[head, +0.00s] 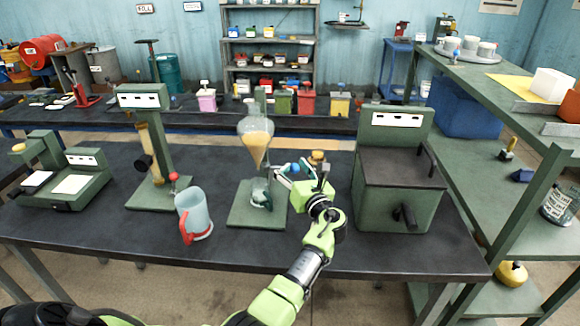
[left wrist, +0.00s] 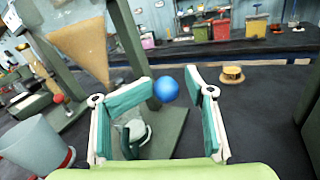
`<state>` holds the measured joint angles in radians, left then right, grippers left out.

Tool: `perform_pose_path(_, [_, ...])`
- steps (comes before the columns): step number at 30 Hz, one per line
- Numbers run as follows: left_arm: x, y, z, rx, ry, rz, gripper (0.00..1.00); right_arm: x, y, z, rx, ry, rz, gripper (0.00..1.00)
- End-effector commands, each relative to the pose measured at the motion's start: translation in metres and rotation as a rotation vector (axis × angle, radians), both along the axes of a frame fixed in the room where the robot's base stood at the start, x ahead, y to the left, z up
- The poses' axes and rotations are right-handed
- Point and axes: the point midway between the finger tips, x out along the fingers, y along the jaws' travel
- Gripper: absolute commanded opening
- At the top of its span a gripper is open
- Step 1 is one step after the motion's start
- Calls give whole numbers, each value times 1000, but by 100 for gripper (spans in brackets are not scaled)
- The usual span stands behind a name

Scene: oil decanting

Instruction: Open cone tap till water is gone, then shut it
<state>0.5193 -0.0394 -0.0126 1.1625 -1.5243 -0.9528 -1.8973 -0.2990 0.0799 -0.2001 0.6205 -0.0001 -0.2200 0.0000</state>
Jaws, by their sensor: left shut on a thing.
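The glass cone (head: 255,145) hangs on a green stand (head: 240,216) and holds amber liquid; its lower part also shows in the left wrist view (left wrist: 84,48). I cannot make out a separate water layer. A small glass vessel (head: 261,194) stands under the cone on the stand's base; it shows in the left wrist view (left wrist: 133,131). My left gripper (head: 284,172) is just right of the cone's lower end. My right gripper is not in view.
A clear jug (head: 194,211) with a red handle stands at the front left of the cone stand. A green box machine (head: 398,180) stands on the right, another green stand (head: 158,200) on the left. A brass-coloured cap (left wrist: 232,75) lies behind my gripper.

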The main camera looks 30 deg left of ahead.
Motion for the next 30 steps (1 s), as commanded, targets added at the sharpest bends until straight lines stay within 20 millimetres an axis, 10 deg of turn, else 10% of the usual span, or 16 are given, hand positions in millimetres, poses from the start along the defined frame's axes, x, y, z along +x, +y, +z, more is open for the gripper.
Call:
perform_pose_path(13, [-2,-13,-4,-7,3,-17,39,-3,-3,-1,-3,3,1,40])
perform_pose_path(30, [-71,-89,1,-3,-3,-4,39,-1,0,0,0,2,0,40])
